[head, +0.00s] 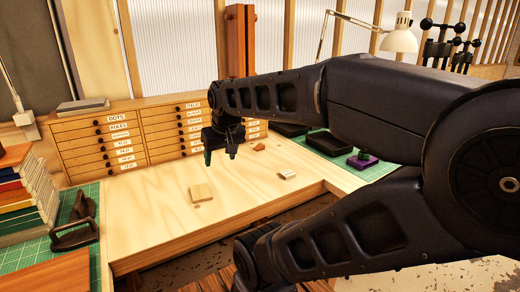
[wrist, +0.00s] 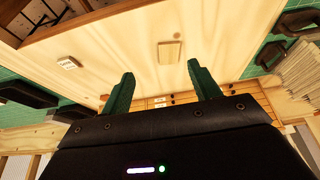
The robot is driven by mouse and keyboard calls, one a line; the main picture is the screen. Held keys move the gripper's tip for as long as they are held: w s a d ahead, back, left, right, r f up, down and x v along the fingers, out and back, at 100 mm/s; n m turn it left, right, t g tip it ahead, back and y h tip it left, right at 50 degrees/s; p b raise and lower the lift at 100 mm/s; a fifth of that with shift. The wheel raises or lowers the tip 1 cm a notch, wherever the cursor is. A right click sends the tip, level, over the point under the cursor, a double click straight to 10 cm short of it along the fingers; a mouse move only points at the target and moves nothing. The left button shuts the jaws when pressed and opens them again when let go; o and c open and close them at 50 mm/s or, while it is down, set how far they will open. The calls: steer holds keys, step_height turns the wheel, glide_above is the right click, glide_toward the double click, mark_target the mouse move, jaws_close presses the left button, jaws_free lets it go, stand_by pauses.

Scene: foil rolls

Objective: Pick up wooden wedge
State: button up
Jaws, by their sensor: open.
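A pale wooden block (head: 201,192), which looks like the wooden wedge, lies flat on the light wooden tabletop (head: 150,225). It also shows in the wrist view (wrist: 169,52), just beyond the fingertips and roughly between their lines. Its slope is hard to make out. My gripper (head: 220,158) is open, with its fingers pointing down above the tabletop, behind and slightly right of the block in the head view. In the wrist view the green fingers (wrist: 160,69) are spread apart with nothing between them.
A small whitish block (head: 287,174) and a small orange-brown piece (head: 259,147) lie to the right. A labelled drawer cabinet (head: 126,140) stands along the back. Books (head: 25,200) and a dark tool (head: 75,225) are at left. Dark trays (head: 325,143) stand at right. The tabletop around the block is clear.

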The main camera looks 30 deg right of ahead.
steer(key=shift+w, duration=0.1)
steer(key=w+d+r+n, duration=0.2)
steer(key=w+d, duration=0.1)
steer(key=w, duration=0.4)
steer(key=w+d+r+n, duration=0.1)
steer(key=w+d+n, duration=0.15)
steer(key=w, duration=0.35)
steer(key=n+g+h, duration=0.4)
steer(key=n+h, duration=0.1)
steer(key=n, duration=0.9)
glide_above(259, 146)
steer(key=a, duration=0.4)
step_height(259, 146, down, 18)
steer(key=f, duration=0.1)
steer(key=shift+s+a+x, duration=0.15)
steer(key=shift+x, duration=2.35)
steer(key=shift+s+a+x, duration=0.1)
steer(key=shift+a+x, duration=0.05)
steer(key=shift+x, duration=2.4)
steer(key=shift+f+y, duration=0.15)
steer(key=shift+y, duration=0.15)
